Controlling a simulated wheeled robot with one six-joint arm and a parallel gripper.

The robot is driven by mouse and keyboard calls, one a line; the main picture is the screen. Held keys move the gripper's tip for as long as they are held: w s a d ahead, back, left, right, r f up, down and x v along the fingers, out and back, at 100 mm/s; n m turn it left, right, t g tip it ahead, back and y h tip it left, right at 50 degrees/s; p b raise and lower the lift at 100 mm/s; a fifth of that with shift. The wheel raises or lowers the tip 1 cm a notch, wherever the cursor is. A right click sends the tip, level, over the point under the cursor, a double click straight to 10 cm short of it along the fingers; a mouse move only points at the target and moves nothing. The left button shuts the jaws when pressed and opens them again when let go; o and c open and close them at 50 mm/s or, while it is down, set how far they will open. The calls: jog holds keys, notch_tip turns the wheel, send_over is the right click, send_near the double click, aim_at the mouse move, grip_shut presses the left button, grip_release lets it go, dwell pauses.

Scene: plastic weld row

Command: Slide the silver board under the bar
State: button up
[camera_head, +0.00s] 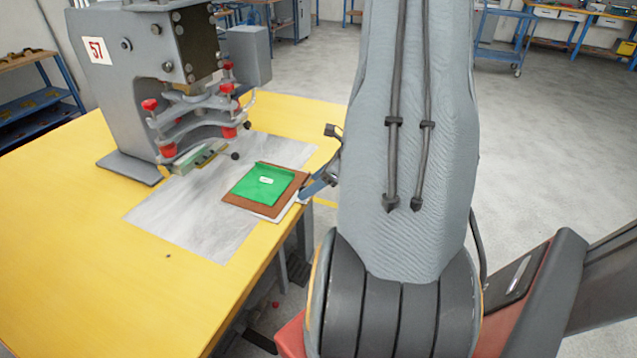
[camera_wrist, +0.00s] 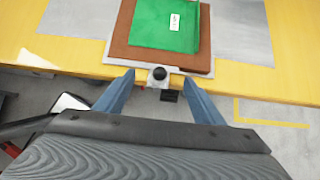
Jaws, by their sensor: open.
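The silver board (camera_head: 285,212) lies at the table's front edge, mostly hidden under a brown sheet (camera_head: 232,202) and a green piece with a small white label (camera_head: 266,180). In the wrist view its pale rim (camera_wrist: 112,60) shows around the brown sheet, with a dark round knob (camera_wrist: 158,73) at its near edge. The bar (camera_head: 208,157) of the press is behind and left of the board, above a grey plate. My gripper (camera_wrist: 159,80) is open, its blue fingers on either side of the knob, with gaps visible. In the head view my arm partly hides it.
The press (camera_head: 130,85) with red-capped clamps stands on the yellow table (camera_head: 70,230). The flat grey plate (camera_head: 195,220) between board and press is clear. A yellow line marks the floor in front of the table.

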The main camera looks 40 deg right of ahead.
jog(key=b+x, duration=0.3)
jog(key=x, duration=0.1)
jog(key=shift+f, duration=0.15)
jog(key=shift+w+a+f+b, duration=0.15)
jog(key=shift+a+f+b, duration=0.1)
jog(key=shift+f+b, duration=0.15)
jog(key=shift+a, duration=0.15)
jog(key=shift+f, duration=0.1)
jog(key=c, duration=0.6)
jog(key=shift+w+f, duration=0.1)
jog(key=c, duration=0.6)
